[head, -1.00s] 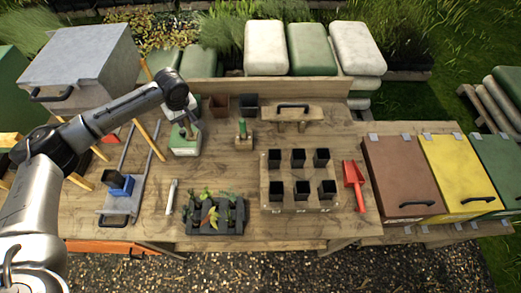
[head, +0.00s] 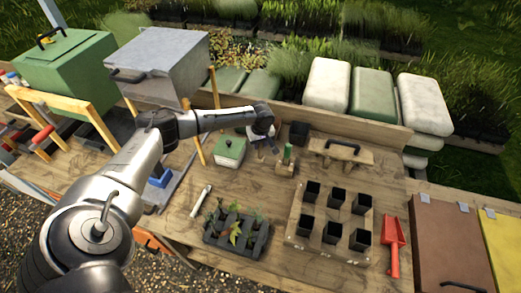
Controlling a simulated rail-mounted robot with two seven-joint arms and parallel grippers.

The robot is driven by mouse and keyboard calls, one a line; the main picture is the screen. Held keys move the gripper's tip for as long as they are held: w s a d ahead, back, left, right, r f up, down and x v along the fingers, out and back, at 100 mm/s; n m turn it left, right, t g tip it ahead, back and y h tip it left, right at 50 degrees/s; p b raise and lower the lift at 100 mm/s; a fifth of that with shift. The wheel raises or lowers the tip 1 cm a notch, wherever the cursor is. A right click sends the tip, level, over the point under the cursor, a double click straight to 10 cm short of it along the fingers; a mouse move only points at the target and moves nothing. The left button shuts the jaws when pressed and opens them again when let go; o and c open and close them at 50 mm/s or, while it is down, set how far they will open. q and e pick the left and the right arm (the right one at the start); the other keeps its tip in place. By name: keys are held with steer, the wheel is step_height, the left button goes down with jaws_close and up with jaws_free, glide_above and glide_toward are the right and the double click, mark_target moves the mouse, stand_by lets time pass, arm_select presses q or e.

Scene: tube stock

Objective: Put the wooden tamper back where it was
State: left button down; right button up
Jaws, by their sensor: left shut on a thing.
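My left gripper (head: 265,146) is low over the back of the wooden bench, between a green-lidded box and a small upright piece with a green top and a wooden foot (head: 287,155). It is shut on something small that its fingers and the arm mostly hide. I cannot tell from the picture whether this is the wooden tamper. The green-topped piece stands on the bench just right of the gripper, apart from it. My right gripper is not in view.
The green-lidded box (head: 229,151) is left of the gripper, and a black pot (head: 299,133) behind right. Bare bench lies in front.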

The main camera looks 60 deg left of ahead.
mark_target(260, 149)
arm_select(q)
steer(key=shift+f, duration=1.8)
steer(key=shift+f, duration=0.15)
steer(key=c, duration=0.9)
jaws_free()
steer(key=shift+o, duration=0.2)
step_height(260, 149, up, 12)
steer(key=d, duration=0.1)
steer(key=shift+s+d, duration=0.15)
steer(key=shift+d, duration=0.1)
